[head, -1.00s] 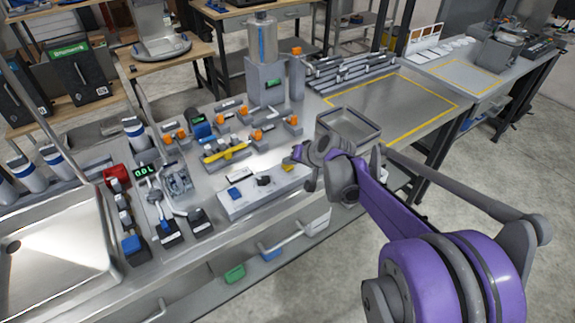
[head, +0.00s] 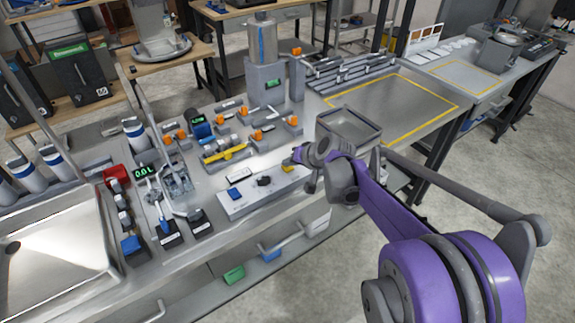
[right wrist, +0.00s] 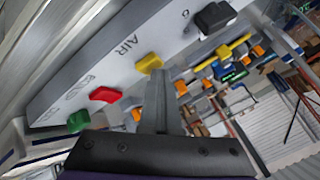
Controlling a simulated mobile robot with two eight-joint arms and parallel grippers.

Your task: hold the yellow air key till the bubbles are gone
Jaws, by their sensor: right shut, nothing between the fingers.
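The yellow air key (right wrist: 149,63) sits on the light panel beside the word AIR in the right wrist view. It also shows as a small yellow spot on the panel in the head view (head: 287,168). My right gripper (right wrist: 157,75) is shut and empty, its fingertips at the near edge of the yellow key. I cannot tell for sure whether they press it. In the head view the right gripper (head: 298,161) is over the right end of the panel (head: 262,192). No bubbles can be made out. My left gripper is out of view.
A red key (right wrist: 104,95) and a green key (right wrist: 79,121) lie along the panel on one side of the yellow key, a black knob (right wrist: 215,17) on the other. A grey tray (head: 350,128) stands behind my right arm. A sink (head: 60,250) is at left.

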